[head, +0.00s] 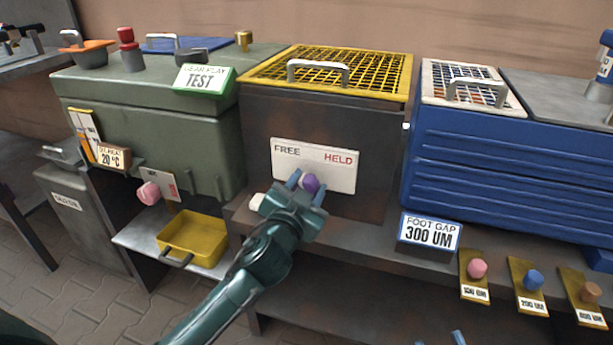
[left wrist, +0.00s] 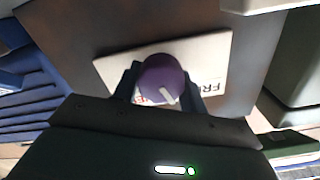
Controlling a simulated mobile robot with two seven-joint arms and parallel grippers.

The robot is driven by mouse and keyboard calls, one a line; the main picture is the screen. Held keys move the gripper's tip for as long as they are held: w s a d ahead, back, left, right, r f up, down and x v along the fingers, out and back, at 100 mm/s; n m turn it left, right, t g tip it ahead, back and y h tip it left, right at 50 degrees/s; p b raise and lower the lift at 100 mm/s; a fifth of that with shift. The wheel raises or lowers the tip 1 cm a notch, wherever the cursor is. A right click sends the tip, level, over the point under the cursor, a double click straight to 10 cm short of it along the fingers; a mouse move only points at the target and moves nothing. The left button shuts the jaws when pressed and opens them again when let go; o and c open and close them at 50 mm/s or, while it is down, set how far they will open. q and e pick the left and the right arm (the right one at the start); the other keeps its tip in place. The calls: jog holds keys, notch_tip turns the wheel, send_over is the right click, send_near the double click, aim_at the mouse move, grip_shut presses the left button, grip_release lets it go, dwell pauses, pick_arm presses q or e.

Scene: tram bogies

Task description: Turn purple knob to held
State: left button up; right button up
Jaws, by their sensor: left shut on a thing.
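The purple knob (head: 311,183) sits on a white plate (head: 340,176) on the front of the dark box with the yellow grid lid. The plate reads FREE at left and HELD in red at right. My left gripper (head: 308,188) is shut on the knob, one finger on each side. In the left wrist view the plate appears upside down, and the knob's white pointer mark (left wrist: 168,97) points down and slightly right, between the words and a little toward FREE. Two tips of my right gripper (head: 439,340) just show at the bottom edge, apart, with nothing visible between them.
A green box with a TEST sign (head: 204,80) stands left, with a pink knob (head: 149,193) and a yellow tray (head: 194,236) below. A blue box (head: 500,160) stands right. A FOOT GAP 300 UM sign (head: 429,232) and several gauge tags with coloured knobs are at lower right.

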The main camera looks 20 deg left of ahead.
pick_arm(q)
jog(key=shift+r+m+p, duration=0.1)
jog(key=shift+m+p, duration=0.6)
jog(key=shift+m, duration=0.2)
jog(key=m+p, duration=0.2)
jog(key=m, duration=0.1)
jog(key=shift+d+m, duration=0.1)
jog(key=shift+m, duration=0.3)
jog(key=m+p, duration=0.1)
jog(key=m, duration=0.2)
jog(key=m+p, duration=0.1)
jog(key=shift+f+m+p, duration=0.25)
jog(key=shift+m+p, duration=0.05)
jog(key=shift+f+m, duration=0.1)
jog(key=shift+m, duration=0.7)
pick_arm(e)
jog(key=shift+s+d+r+m+g+h, duration=0.15)
jog(key=shift+s+d+m+g+h, duration=0.1)
jog(key=shift+d+m+g+h, duration=0.6)
jog(key=shift+s+d+r+m+g+h, duration=0.2)
jog(key=shift+m+g+h, duration=0.45)
jog(key=shift+g, duration=0.6)
pick_arm(q)
jog(key=shift+p, duration=0.3)
jog(key=o, duration=1)
jog(key=shift+s, duration=0.1)
